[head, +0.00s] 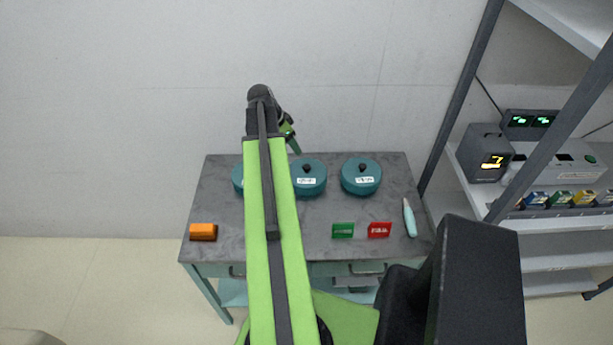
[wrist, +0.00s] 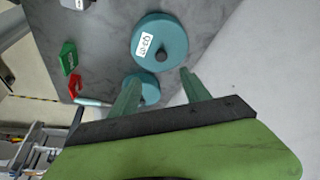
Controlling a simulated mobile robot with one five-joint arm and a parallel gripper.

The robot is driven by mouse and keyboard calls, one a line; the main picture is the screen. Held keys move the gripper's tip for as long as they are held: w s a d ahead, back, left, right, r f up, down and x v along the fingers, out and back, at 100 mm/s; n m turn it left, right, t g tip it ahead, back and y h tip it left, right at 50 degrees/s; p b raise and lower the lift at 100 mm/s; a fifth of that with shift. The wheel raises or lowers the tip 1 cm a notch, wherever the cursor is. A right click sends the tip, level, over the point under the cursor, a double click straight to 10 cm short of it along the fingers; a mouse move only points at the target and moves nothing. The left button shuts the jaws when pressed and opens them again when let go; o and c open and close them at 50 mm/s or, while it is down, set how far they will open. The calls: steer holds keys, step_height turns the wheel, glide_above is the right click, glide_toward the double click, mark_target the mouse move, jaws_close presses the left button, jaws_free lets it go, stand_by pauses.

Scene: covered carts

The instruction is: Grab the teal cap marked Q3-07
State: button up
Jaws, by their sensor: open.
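Three teal caps with dark knobs stand in a row at the back of a grey cart top. The middle cap (head: 309,187) and right cap (head: 361,182) have white labels too small to read in the head view. The left cap (head: 238,178) is mostly hidden by my arm. In the wrist view the larger, nearer cap (wrist: 175,30) has a rotated label that seems to read Q3-07; it looks like the middle one. A smaller cap (wrist: 150,92) shows partly behind a finger. My gripper (wrist: 160,77) is open and empty, behind and above the caps (head: 291,140).
An orange block (head: 203,232), a green sign (head: 343,231), a red sign (head: 379,230) and a pale teal-handled tool (head: 410,220) lie nearer the front. A wall is behind the cart. A shelf rack (head: 468,165) with devices stands at right.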

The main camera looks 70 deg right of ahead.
steer(key=b, duration=0.8)
glide_above(306, 166)
steer(key=w+a, duration=0.2)
steer(key=a, duration=0.1)
steer(key=f, duration=0.9)
steer(key=shift+s+d+f, duration=0.1)
steer(key=shift+s+f, duration=0.1)
steer(key=shift+f, duration=0.1)
steer(key=shift+s+d+f, duration=0.1)
steer(key=shift+d+f, duration=0.05)
steer(key=b+x, duration=0.5)
steer(key=shift+c, duration=0.3)
jaws_close()
